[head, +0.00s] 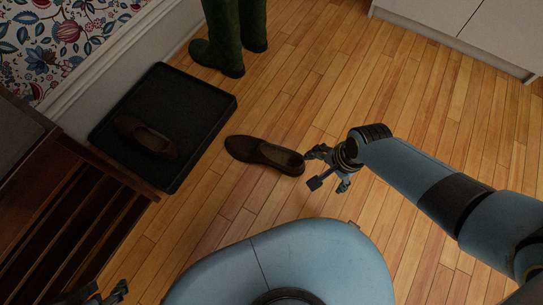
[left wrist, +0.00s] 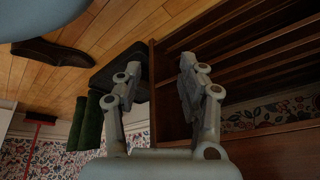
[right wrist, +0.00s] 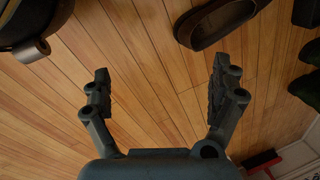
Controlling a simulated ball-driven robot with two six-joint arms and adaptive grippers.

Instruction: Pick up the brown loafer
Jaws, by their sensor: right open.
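A brown loafer (head: 263,154) lies upright on the wood floor, its open heel end toward my right gripper (head: 328,168). My right gripper is open and empty, just beside the heel; whether they touch I cannot tell. In the right wrist view the loafer (right wrist: 222,24) is at the top, beyond the spread fingers (right wrist: 160,75) and not between them. A second brown loafer (head: 147,137) lies on a black tray (head: 205,105). My left gripper (head: 92,295) is at the lower left corner; in the left wrist view its fingers (left wrist: 158,85) are apart and empty.
Green boots (head: 222,45) stand behind the tray. A dark slatted wooden bench (head: 85,215) is at the left, by a floral wall (head: 55,40). A white cabinet (head: 470,35) is at the upper right. A red broom (left wrist: 40,118) shows in the left wrist view. Floor between is clear.

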